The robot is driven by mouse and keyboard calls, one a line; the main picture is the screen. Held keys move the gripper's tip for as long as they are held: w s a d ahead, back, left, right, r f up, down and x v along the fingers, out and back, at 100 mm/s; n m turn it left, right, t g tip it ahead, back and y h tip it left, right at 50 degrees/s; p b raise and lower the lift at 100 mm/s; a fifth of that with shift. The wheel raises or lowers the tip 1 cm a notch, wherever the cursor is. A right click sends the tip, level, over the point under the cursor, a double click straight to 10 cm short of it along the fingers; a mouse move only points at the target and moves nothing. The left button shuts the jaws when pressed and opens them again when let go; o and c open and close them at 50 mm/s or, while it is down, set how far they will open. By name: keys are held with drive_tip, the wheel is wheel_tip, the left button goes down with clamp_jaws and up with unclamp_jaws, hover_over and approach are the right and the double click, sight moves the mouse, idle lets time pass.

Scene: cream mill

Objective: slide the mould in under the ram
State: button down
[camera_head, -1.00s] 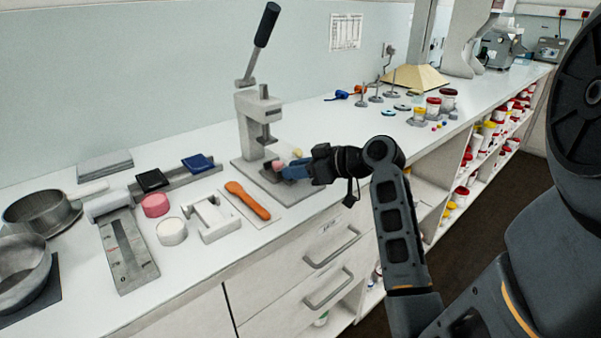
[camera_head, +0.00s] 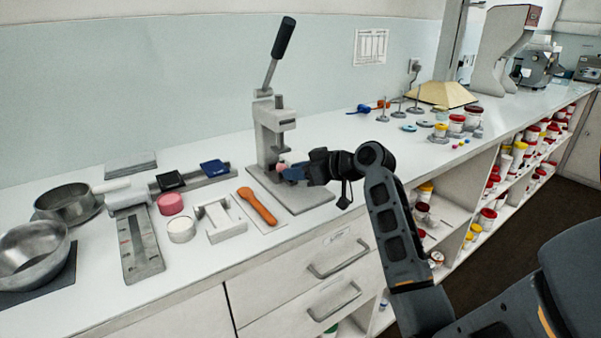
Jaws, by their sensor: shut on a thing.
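The lever press (camera_head: 270,130) stands on a grey base plate (camera_head: 308,197) on the counter, its black-handled lever raised and its ram (camera_head: 283,128) hanging from the head. My gripper (camera_head: 295,173) reaches in low from the right and is shut on the mould, just above the base plate. A small pink part (camera_head: 282,167) shows at the mould's end, close under the ram and in front of the column. A blue piece shows at the jaws; I cannot tell whether it is mould or finger. My gripper hides most of the mould and its contact with the plate.
Black (camera_head: 170,181) and blue (camera_head: 214,168) trays, tubs and steel pans (camera_head: 32,252) stand farther left. The counter right of the press is clear up to small stands and jars (camera_head: 441,129).

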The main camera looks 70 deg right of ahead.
drive_tip(key=c, duration=1.2)
unclamp_jaws()
drive_tip(key=shift+d, duration=0.2)
drive_tip(key=shift+c, duration=0.2)
drive_tip(key=shift+s+r, duration=0.1)
drive_tip(key=v, duration=0.6)
drive_tip(key=shift+s+a+b, duration=0.15)
drive_tip(key=shift+s+b, duration=0.2)
drive_tip(key=shift+s+a+r, duration=0.1)
drive_tip(key=shift+s+r, duration=0.1)
drive_tip(key=shift+s, duration=0.15)
drive_tip(key=shift+o, duration=0.4)
